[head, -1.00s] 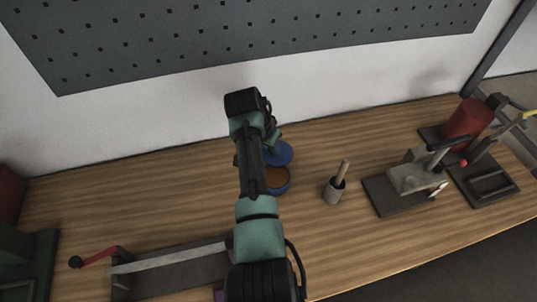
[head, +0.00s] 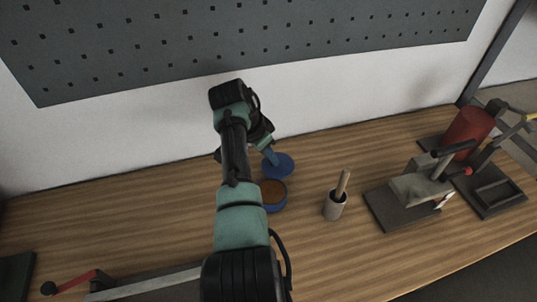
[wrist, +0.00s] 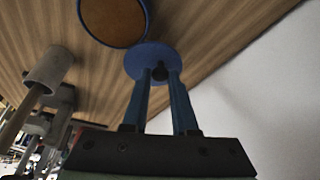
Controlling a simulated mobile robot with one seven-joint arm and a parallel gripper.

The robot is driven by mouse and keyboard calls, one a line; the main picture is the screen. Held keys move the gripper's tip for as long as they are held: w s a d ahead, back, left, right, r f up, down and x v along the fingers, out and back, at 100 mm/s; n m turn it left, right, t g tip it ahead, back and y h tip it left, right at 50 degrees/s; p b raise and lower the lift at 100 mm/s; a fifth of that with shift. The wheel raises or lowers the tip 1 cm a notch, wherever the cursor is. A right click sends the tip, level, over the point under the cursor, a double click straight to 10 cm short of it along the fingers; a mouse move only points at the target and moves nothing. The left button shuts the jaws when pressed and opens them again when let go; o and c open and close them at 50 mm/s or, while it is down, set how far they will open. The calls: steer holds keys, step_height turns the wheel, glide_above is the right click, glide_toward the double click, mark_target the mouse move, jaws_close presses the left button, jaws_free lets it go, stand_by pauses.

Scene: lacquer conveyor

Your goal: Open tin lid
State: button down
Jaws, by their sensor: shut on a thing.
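The tin (head: 273,203) stands open on the wooden bench, round and blue with a brown surface inside. It also shows at the top of the wrist view (wrist: 112,22). The blue disc-shaped lid (head: 284,168) is off the tin's mouth, behind it and slightly right in the head view. In the wrist view the lid (wrist: 140,60) appears beside the tin's rim, with a dark knob between my fingers. My gripper (wrist: 161,76) is shut on the lid at this knob. In the head view my gripper (head: 269,155) is partly hidden by my arm. I cannot tell whether the lid touches the bench.
A grey pot (head: 334,207) with a wooden-handled tool stands right of the tin. A lever device on a dark plate (head: 387,212) and a red cylinder (head: 468,130) stand farther right. The wall (head: 130,145) rises close behind the lid. Bench between tin and pot is clear.

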steer(key=shift+w+r, duration=0.15)
steer(key=c, duration=0.7)
jaws_free()
steer(key=shift+d, duration=0.1)
steer(key=v, duration=1.2)
steer(key=shift+s+r, duration=0.25)
steer(key=shift+r, duration=0.1)
